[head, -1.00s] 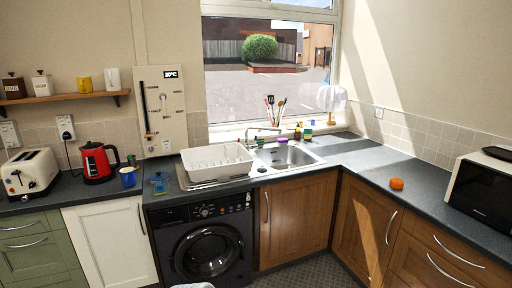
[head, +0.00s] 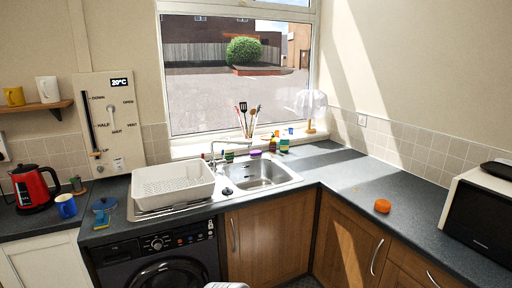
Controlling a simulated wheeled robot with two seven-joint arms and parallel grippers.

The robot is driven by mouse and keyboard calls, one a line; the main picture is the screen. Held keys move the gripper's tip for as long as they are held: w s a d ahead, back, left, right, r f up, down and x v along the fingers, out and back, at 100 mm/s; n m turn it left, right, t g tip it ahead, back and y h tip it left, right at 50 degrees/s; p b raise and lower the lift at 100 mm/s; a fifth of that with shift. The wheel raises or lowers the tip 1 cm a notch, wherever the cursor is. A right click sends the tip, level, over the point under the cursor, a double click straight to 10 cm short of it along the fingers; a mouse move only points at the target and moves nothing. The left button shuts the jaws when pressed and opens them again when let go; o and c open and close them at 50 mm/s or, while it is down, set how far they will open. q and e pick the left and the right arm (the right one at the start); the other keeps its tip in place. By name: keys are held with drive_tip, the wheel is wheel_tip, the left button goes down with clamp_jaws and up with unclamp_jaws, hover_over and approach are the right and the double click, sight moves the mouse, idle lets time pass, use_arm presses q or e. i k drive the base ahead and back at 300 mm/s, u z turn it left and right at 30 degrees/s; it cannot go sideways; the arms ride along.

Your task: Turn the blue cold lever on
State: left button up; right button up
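A chrome tap (head: 213,154) stands at the back left of the steel sink (head: 262,174), behind the white dish rack (head: 173,184). No blue cold lever can be made out at the tap at this size. A small blue item (head: 291,131) is on the windowsill to the right of the sink, too small to identify.
A red kettle (head: 32,188), blue mug (head: 66,206) and blue-handled brush (head: 104,211) stand left of the rack. A wall panel (head: 111,125) hangs above. An orange item (head: 382,206) and a microwave (head: 482,222) are on the right worktop, otherwise mostly clear.

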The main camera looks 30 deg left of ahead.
sight(222, 162)
drive_tip(key=u, duration=0.45)
drive_tip(key=i, duration=1.3)
drive_tip(key=u, duration=0.85)
